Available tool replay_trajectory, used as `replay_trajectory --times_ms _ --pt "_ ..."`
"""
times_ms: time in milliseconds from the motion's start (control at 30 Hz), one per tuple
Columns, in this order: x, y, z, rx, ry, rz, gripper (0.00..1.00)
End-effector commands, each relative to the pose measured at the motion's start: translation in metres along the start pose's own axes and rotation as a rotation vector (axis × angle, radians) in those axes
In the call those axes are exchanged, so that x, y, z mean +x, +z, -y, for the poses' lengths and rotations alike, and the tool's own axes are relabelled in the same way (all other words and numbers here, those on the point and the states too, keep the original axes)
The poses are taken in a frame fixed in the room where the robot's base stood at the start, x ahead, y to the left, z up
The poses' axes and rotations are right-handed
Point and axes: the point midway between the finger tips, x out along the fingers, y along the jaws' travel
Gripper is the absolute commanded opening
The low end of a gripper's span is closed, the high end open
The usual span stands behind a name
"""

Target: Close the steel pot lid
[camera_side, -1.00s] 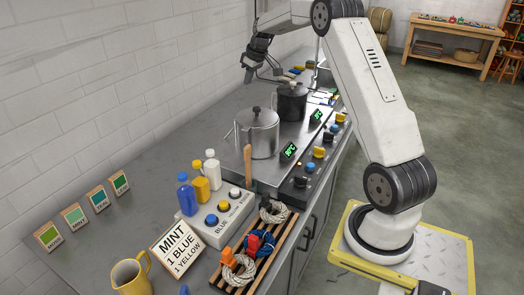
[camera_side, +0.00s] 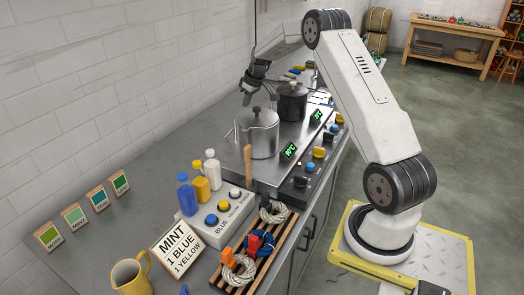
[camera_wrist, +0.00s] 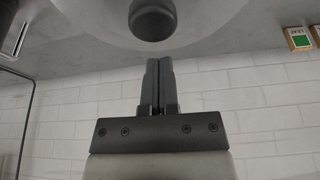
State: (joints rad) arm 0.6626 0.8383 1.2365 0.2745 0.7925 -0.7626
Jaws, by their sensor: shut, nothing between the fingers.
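The steel pot (camera_side: 257,138) stands on the hob plate in the side view. Its lid (camera_side: 266,118) has a dark knob (camera_side: 256,109) and lies over the pot's top; I cannot tell whether it sits fully flat. My gripper (camera_side: 246,100) is shut and empty, fingers down, just above and beside the knob at the lid's far left. In the wrist view, the shut fingertips (camera_wrist: 159,62) point toward the pale lid edge (camera_wrist: 95,22) and the knob (camera_wrist: 152,18). I cannot tell whether they touch the lid.
A darker pot (camera_side: 291,103) stands right behind the steel pot. The white brick wall (camera_side: 110,90) runs along the left. Bottles (camera_side: 186,195), a button box (camera_side: 215,218) and a slatted rack with skeins (camera_side: 262,240) stand nearer.

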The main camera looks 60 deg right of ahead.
Motion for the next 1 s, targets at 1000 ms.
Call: replay_trajectory --times_ms 1000 --pt "-0.007 0.029 -0.002 0.061 0.023 0.001 0.0"
